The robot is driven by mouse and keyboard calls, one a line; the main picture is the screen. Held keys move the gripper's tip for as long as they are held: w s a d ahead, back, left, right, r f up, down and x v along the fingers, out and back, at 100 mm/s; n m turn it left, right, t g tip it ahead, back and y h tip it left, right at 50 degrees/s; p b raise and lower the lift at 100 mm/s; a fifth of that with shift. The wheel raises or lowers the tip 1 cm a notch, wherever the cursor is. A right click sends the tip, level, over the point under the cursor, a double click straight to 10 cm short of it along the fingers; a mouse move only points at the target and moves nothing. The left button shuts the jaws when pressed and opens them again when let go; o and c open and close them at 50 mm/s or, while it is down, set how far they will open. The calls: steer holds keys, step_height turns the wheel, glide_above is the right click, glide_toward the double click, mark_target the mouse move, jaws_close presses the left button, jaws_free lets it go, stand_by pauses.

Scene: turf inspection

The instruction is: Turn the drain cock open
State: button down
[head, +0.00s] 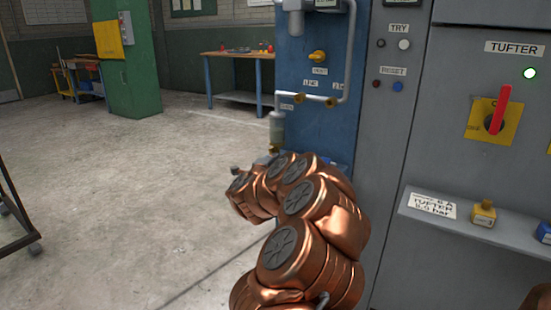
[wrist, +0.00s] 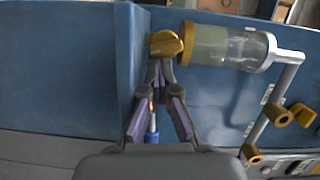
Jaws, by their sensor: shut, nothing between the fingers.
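The drain cock (wrist: 166,44) is a yellow knob with a ridge across it, at the end of a clear filter bowl (wrist: 215,47) in the wrist view. In the head view the bowl (head: 277,128) hangs upright on the blue panel, with the small brass-yellow cock (head: 274,149) at its bottom. My gripper (wrist: 160,70) is shut and empty, its fingertips close together just below the cock in the wrist picture. I cannot tell whether they touch it. In the head view my copper arm hides the gripper.
Grey pipe (wrist: 287,72) and yellow valve handles (wrist: 302,115) sit right of the bowl in the wrist view. A grey cabinet with a red-handled yellow switch (head: 495,120) stands right in the head view. A workbench (head: 238,55) stands behind. Open concrete floor (head: 110,190) lies left.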

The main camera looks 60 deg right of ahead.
steer(key=v, duration=0.6)
steer(key=shift+a, duration=0.3)
steer(key=c, duration=1.6)
jaws_free()
steer(key=shift+s+a+p, duration=0.1)
steer(key=shift+a+p, duration=0.15)
steer(key=shift+p, duration=0.05)
steer(key=o, duration=0.3)
steer(key=shift+w+f+n+y+p, duration=0.15)
steer(key=shift+w+n+y+p, duration=0.25)
steer(key=shift+n+p, duration=0.55)
steer(key=shift+o, duration=0.5)
steer(key=shift+w+f+n+p, duration=0.25)
steer(key=shift+w+n+p, duration=0.1)
steer(key=shift+n, duration=0.5)
steer(key=w+n+g+p, duration=0.2)
steer(key=w+n+p, duration=0.2)
steer(key=n+p, duration=0.6)
steer(key=shift+s+d+r+n+g+h+p, duration=0.2)
steer(key=shift+d+n+g, duration=0.3)
steer(key=shift+d, duration=0.8)
steer(key=shift+s+d+r+n+g+h+p, duration=0.2)
steer(key=shift+d+n+g, duration=0.35)
steer(key=shift+d, duration=0.7)
steer(key=shift+s+d+r+n+g+h+p, duration=0.1)
steer(key=shift+s+d+n+g+h, duration=0.2)
steer(key=shift+d+n, duration=0.7)
steer(key=shift+d+m, duration=0.3)
steer(key=shift+m, duration=0.05)
